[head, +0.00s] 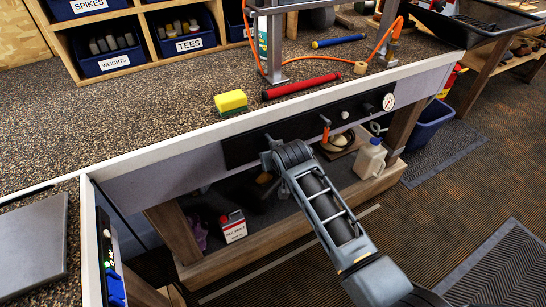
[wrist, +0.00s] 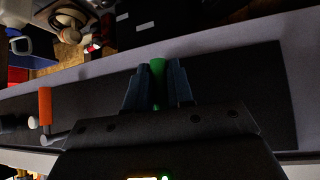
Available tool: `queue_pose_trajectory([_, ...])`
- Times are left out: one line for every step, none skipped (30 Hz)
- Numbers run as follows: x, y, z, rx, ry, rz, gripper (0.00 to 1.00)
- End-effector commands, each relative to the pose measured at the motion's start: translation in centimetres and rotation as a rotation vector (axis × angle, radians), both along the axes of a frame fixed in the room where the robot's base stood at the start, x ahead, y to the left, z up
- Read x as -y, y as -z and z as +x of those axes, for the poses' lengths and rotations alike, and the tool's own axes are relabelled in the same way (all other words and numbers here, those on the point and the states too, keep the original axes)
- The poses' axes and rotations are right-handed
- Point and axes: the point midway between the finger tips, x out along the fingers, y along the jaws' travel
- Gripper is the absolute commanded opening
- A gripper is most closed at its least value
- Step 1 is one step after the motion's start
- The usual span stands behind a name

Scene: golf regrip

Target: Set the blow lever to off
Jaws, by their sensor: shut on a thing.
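A dark control panel (head: 240,146) runs along the front of the workbench, under its edge. My gripper (head: 268,160) is at the panel's left part. In the wrist view my gripper (wrist: 158,88) is shut on a green lever handle (wrist: 157,70), which stands between its two fingers. The handle's base is hidden by the gripper, and the green handle is hidden in the head view. An orange lever handle (head: 325,128) hangs on the panel to the right of my gripper; it also shows at the left in the wrist view (wrist: 45,106). No label on either lever is readable.
A round gauge (head: 388,102) is at the panel's right end. Below are a white jug (head: 370,158) and a red-and-white can (head: 233,226) on the lower shelf. A yellow sponge (head: 230,102) and a red grip (head: 301,86) lie on the bench top above.

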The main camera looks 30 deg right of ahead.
Motion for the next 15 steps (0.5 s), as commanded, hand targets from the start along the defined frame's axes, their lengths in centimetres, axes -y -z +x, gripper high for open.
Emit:
queue_pose_trajectory([0.05, 0.03, -0.01, 0.000, 0.001, -0.001, 0.00])
queue_pose_trajectory([0.06, 0.03, -0.01, 0.000, 0.001, -0.001, 0.00])
queue_pose_trajectory([0.06, 0.03, -0.01, 0.000, 0.001, -0.001, 0.26])
queue_pose_trajectory([0.06, 0.03, -0.01, 0.000, 0.001, -0.001, 0.29])
queue_pose_trajectory([0.06, 0.03, -0.01, 0.000, 0.001, -0.001, 0.32])
queue_pose_trajectory([0.06, 0.03, -0.01, 0.000, 0.001, 0.000, 0.35])
queue_pose_trajectory([0.06, 0.03, -0.01, 0.000, 0.001, 0.000, 0.38])
queue_pose_trajectory([0.06, 0.03, -0.01, 0.000, 0.001, 0.000, 0.41])
queue_pose_trajectory([0.06, 0.02, 0.00, 0.000, 0.001, 0.001, 0.42])
queue_pose_trajectory([0.05, 0.02, 0.00, 0.000, 0.001, 0.001, 0.42])
queue_pose_trajectory([0.05, 0.02, 0.00, 0.000, 0.001, 0.001, 0.42])
queue_pose_trajectory([0.05, 0.01, -0.01, 0.000, 0.001, 0.001, 0.42])
queue_pose_trajectory([0.05, 0.01, -0.01, 0.000, 0.001, 0.001, 0.42])
queue_pose_trajectory([0.05, 0.01, -0.01, 0.000, 0.001, 0.001, 0.42])
queue_pose_trajectory([0.03, -0.01, -0.04, 0.000, 0.001, 0.001, 0.42])
